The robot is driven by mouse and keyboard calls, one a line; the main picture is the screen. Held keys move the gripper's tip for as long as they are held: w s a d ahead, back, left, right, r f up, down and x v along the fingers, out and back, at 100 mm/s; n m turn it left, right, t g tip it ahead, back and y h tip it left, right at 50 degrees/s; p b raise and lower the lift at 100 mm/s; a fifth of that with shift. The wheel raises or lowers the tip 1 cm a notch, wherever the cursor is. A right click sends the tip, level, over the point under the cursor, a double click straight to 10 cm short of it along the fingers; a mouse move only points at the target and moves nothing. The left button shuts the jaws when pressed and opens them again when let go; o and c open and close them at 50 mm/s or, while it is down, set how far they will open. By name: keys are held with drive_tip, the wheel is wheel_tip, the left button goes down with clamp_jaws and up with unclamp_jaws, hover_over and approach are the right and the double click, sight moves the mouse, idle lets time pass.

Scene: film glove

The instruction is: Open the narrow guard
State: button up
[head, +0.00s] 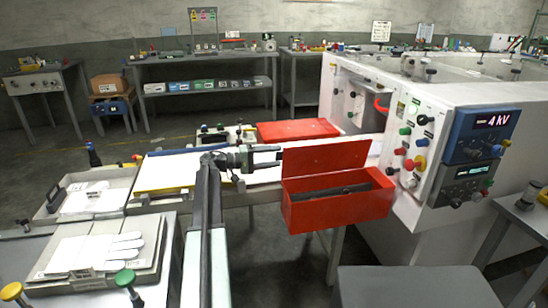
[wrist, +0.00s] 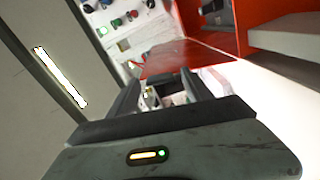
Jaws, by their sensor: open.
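Two red guard-like parts are in the head view. The nearer one is a red box (head: 330,210) with its lid (head: 325,157) raised and a dark bar (head: 332,191) inside. The farther one is a flat red panel (head: 298,130) lying level beside the white machine. I cannot tell which is the narrow guard. My gripper (head: 278,156) is open and empty, pointing right, just left of the raised lid; I cannot tell whether it touches it. In the wrist view red surfaces (wrist: 177,58) lie ahead of the open fingers (wrist: 165,88).
The white machine (head: 412,130) with coloured knobs and a "4 kV" display (head: 490,121) stands to the right. A grey tray with a white glove shape (head: 100,248) is at left. A grey surface (head: 415,288) is at front. Open floor lies behind.

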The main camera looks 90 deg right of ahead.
drive_tip(key=v, duration=0.7)
drive_tip(key=shift+w, duration=0.1)
